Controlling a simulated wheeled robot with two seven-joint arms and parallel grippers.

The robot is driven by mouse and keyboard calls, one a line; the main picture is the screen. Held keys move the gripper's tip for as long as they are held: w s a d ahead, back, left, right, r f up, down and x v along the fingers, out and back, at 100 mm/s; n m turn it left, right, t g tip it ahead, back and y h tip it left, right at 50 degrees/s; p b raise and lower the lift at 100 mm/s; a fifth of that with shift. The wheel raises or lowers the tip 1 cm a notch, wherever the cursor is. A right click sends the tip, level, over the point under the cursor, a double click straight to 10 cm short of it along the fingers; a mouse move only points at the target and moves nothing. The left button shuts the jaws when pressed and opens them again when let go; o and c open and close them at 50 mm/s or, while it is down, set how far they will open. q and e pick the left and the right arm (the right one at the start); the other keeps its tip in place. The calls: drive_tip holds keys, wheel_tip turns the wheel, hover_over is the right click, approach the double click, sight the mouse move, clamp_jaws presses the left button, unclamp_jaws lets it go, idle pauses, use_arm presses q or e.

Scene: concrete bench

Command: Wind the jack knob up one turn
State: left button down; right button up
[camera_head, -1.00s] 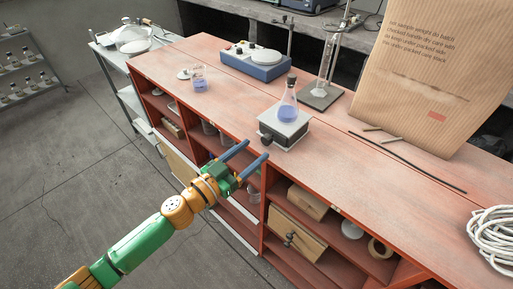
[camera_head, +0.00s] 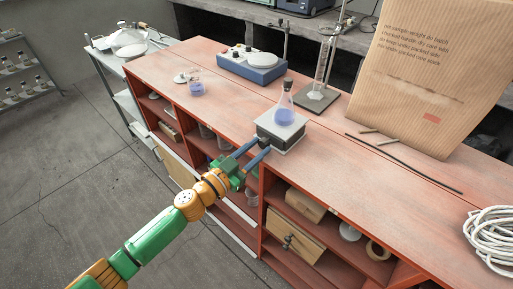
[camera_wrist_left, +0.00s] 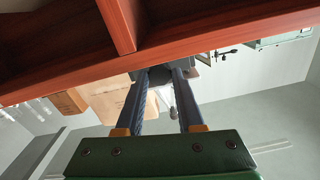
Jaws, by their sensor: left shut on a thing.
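The lab jack (camera_head: 281,131) is a small dark box with a pale top plate, standing near the front edge of the red bench. A stoppered flask (camera_head: 285,108) with blue liquid stands on it. My left gripper (camera_head: 255,147) reaches the front of the jack, its two blue fingers on either side of the jack knob. The knob is hidden by the fingers in the head view. In the left wrist view the dark knob (camera_wrist_left: 160,76) sits between the fingertips, and my left gripper (camera_wrist_left: 163,80) is shut on it. My right gripper is not in view.
The red bench (camera_head: 330,165) has open shelves below. A beaker (camera_head: 196,89) and a blue instrument (camera_head: 252,66) stand left and behind. A stand with a cylinder (camera_head: 319,97), a paper bag (camera_head: 415,80), dark rods and coiled rope (camera_head: 490,238) lie to the right.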

use_arm(q)
drive_tip(key=m, duration=0.4)
drive_tip(key=c, duration=0.5)
unclamp_jaws()
